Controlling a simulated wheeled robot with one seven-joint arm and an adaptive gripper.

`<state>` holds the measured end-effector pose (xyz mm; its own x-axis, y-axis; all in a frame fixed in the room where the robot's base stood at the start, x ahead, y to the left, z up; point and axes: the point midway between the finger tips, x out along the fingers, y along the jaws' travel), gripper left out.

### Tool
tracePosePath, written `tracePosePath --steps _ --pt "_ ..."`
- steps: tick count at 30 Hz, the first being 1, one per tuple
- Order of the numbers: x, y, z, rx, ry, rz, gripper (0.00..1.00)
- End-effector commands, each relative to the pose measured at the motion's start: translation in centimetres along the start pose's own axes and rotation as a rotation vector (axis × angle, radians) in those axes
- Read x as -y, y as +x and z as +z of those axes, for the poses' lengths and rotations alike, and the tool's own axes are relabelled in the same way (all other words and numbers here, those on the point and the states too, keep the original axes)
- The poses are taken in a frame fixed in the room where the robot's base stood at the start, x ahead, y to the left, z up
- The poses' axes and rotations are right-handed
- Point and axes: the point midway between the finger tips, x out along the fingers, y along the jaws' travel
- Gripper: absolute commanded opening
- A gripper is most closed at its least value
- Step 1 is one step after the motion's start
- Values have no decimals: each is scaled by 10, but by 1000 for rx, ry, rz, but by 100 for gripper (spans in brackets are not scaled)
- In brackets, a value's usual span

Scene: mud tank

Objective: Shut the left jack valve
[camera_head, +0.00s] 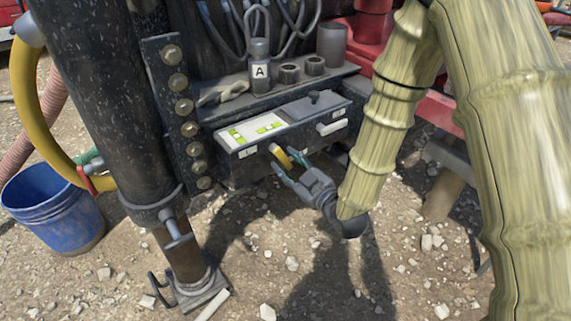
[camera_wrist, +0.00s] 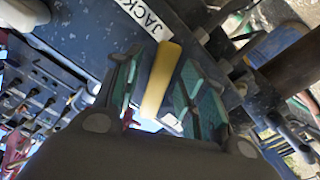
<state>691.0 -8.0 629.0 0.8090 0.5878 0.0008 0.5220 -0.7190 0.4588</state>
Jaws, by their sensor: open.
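The left jack valve's yellow handle (camera_head: 281,157) sticks out from the front of the dark control box, near the label marked L. In the wrist view the yellow handle (camera_wrist: 161,80) stands between my fingers, below a white label reading JACK (camera_wrist: 147,15). My gripper (camera_head: 288,168) is open, with its fingers on either side of the handle. In the wrist view my gripper (camera_wrist: 158,92) shows green finger pads with gaps beside the handle; I cannot tell whether either pad touches it. A white handle (camera_head: 331,127) sits farther right on the box, near another label.
The control box (camera_head: 235,166) has a ledge with a bottle marked A (camera_head: 260,71) and a glove (camera_head: 222,92). A thick black jack leg (camera_head: 100,110) stands to the left, beside a blue bucket (camera_head: 55,208). Gravel ground is open in front.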

Motion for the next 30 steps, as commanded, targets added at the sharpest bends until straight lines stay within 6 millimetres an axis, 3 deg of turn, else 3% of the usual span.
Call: tracePosePath --steps 5,14,21,30 --pt "0 11 0 0 0 0 41" --pt "0 13 0 1 1 0 41" --pt "0 13 0 1 1 0 1" --pt "1 12 -1 2 34 0 0"
